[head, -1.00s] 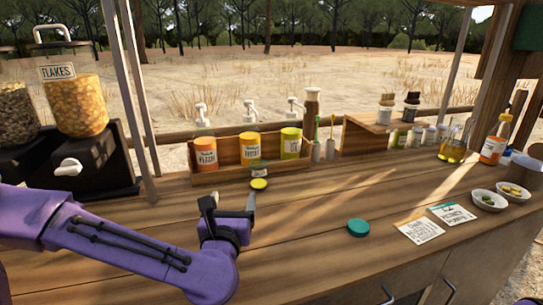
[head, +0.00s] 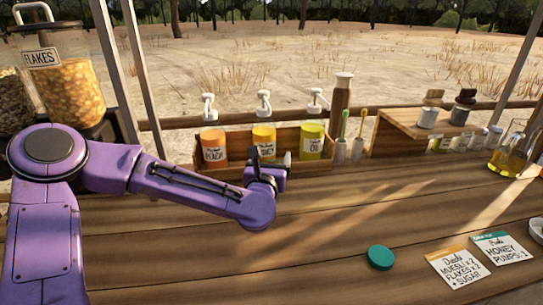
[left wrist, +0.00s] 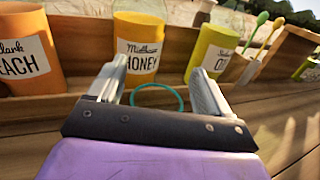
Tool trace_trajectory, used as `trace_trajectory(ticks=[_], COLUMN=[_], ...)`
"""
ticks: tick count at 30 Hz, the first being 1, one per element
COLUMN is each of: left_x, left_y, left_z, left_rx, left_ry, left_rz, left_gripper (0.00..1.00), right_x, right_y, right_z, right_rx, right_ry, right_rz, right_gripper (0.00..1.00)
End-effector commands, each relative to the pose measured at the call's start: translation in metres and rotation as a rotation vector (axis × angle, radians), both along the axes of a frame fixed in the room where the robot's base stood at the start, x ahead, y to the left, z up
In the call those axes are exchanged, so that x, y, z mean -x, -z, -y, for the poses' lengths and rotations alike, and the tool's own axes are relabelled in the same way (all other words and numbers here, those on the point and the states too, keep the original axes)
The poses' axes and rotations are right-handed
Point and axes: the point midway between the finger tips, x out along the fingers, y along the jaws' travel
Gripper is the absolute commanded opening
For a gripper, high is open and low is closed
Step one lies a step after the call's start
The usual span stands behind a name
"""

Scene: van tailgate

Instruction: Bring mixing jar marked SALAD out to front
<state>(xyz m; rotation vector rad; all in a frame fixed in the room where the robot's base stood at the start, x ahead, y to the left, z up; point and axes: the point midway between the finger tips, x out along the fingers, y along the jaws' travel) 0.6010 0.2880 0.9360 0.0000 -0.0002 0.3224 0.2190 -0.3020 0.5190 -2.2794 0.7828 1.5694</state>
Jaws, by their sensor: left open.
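My left gripper (head: 268,163) is open in front of the rack, by the honey bottle. In the left wrist view its two fingers (left wrist: 155,78) stand apart. A thin teal ring (left wrist: 157,86) shows between them, perhaps the rim of a clear jar; I cannot tell whether the fingers touch it. No SALAD label is readable. The spot where a small labelled jar with a yellow part stood earlier is hidden behind my gripper in the head view. A teal round lid (head: 380,257) lies on the counter to the right. My right gripper is not in view.
The wooden rack (head: 225,174) holds pump bottles of peach (head: 214,146), honey (head: 264,136) and oil (head: 312,141). Brush cups (head: 348,150), a raised shelf (head: 400,130) and an oil flask (head: 508,155) stand to the right. Recipe cards (head: 458,267) lie at front right. The middle counter is clear.

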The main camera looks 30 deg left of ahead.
Motion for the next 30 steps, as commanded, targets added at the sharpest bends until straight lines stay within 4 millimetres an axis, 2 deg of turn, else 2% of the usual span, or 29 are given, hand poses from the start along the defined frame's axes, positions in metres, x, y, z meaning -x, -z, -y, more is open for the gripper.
trace_trajectory(ticks=[3,10,11,16,20,30], left_x=[-0.007,-0.008,-0.008,-0.008,-0.006,0.022], left_y=[0.0,0.0,0.0,0.0,0.001,0.002], left_z=[-0.002,-0.003,-0.003,-0.003,-0.001,0.02], left_rx=[-0.001,0.0,0.0,0.0,0.0,0.001], left_ry=[0.0,0.0,0.0,0.0,0.0,0.002], left_rz=[-0.001,-0.001,0.0,0.0,0.0,-0.001], left_gripper=[0.79,0.79,0.72,0.17,0.17,0.17], right_x=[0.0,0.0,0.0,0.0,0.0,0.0], right_y=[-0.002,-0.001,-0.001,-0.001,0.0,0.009], right_z=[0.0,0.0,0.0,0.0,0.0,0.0], right_rx=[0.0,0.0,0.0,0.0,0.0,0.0], right_ry=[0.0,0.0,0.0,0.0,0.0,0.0], right_rz=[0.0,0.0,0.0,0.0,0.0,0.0], right_gripper=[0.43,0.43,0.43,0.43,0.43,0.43])
